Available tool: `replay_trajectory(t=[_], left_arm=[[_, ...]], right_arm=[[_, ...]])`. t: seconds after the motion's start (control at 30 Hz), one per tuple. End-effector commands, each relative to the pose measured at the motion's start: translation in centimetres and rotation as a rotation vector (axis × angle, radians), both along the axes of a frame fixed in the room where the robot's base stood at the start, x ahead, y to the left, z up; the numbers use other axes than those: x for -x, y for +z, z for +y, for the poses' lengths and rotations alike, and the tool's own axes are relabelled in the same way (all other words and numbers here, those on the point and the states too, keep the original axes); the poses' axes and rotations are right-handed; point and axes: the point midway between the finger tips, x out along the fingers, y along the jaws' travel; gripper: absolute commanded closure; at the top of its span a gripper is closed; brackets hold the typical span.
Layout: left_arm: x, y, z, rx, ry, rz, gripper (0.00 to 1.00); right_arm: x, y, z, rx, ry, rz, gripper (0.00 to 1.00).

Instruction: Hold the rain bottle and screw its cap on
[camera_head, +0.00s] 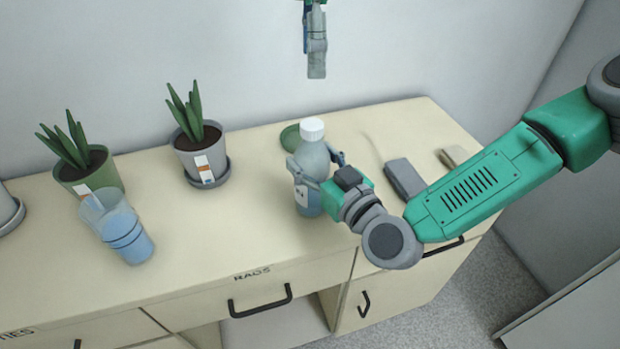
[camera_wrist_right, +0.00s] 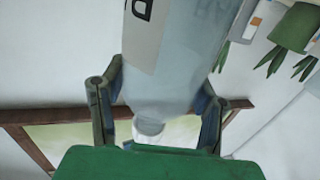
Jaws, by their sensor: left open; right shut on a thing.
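The rain bottle (camera_head: 309,160) stands upright on the cabinet top, translucent blue-grey with a label. A white cap (camera_head: 312,130) sits on its neck; I cannot tell how tightly. My right gripper (camera_head: 318,165) is shut around the bottle's upper body from the right. In the right wrist view the bottle (camera_wrist_right: 180,60) appears upside down between the fingers of the right gripper (camera_wrist_right: 158,108), and its neck end is partly hidden. My left gripper (camera_head: 317,68) is open, high above and behind the bottle near the wall, cut by the top edge, and apart from the cap.
A green dish (camera_head: 292,138) lies behind the bottle. A grey block (camera_head: 404,178) and a tan block (camera_head: 453,156) lie to the right. Drawers are below.

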Motion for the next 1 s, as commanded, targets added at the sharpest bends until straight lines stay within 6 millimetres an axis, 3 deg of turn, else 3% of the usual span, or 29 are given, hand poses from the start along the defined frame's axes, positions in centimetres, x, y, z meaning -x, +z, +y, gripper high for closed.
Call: replay_trajectory(t=[0.2,0.23,0.3,0.67,1.0], left_arm=[[0.0,0.0,0.0,0.000,-0.001,0.000,0.44],[0.0,0.0,0.0,0.000,0.000,0.000,0.44],[0.0,0.0,0.0,0.000,-0.001,-0.001,0.44],[0.0,0.0,0.0,0.000,0.000,-0.001,0.44],[0.0,0.0,0.0,0.000,0.000,-0.001,0.44]], right_arm=[[0.0,0.0,0.0,0.000,-0.001,-0.001,1.00],[0.0,0.0,0.0,0.000,-0.001,-0.001,0.42],[0.0,0.0,0.0,0.000,-0.001,-0.001,0.21],[0.5,0.0,-0.3,0.000,0.000,0.000,0.21],[5.9,-0.1,-4.0,0.000,0.001,0.002,0.21]])
